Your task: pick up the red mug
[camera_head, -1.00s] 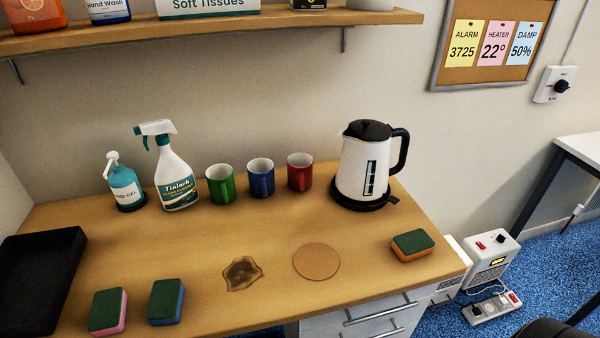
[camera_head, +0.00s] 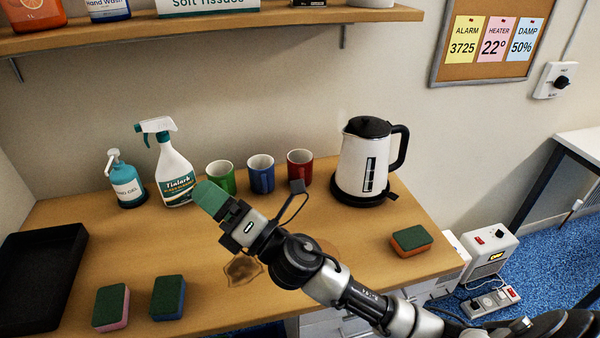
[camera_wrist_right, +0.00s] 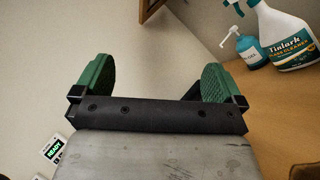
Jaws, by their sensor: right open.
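The red mug (camera_head: 299,167) stands upright on the wooden counter, at the right end of a row with a blue mug (camera_head: 261,174) and a green mug (camera_head: 221,177). My right gripper (camera_head: 211,197) is over the counter, in front of and to the left of the red mug, in front of the green mug and the spray bottle. Its green fingers point to the upper left. In the right wrist view my right gripper (camera_wrist_right: 155,80) is open with nothing between its fingers; no mug shows there. My left gripper is not in view.
A white kettle (camera_head: 366,160) stands right of the red mug. A spray bottle (camera_head: 174,172) and a gel pump bottle (camera_head: 125,185) stand left of the mugs. Sponges (camera_head: 168,298), a black tray (camera_head: 40,275) and a brown stain (camera_head: 243,270) lie nearer. A shelf (camera_head: 250,27) runs above.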

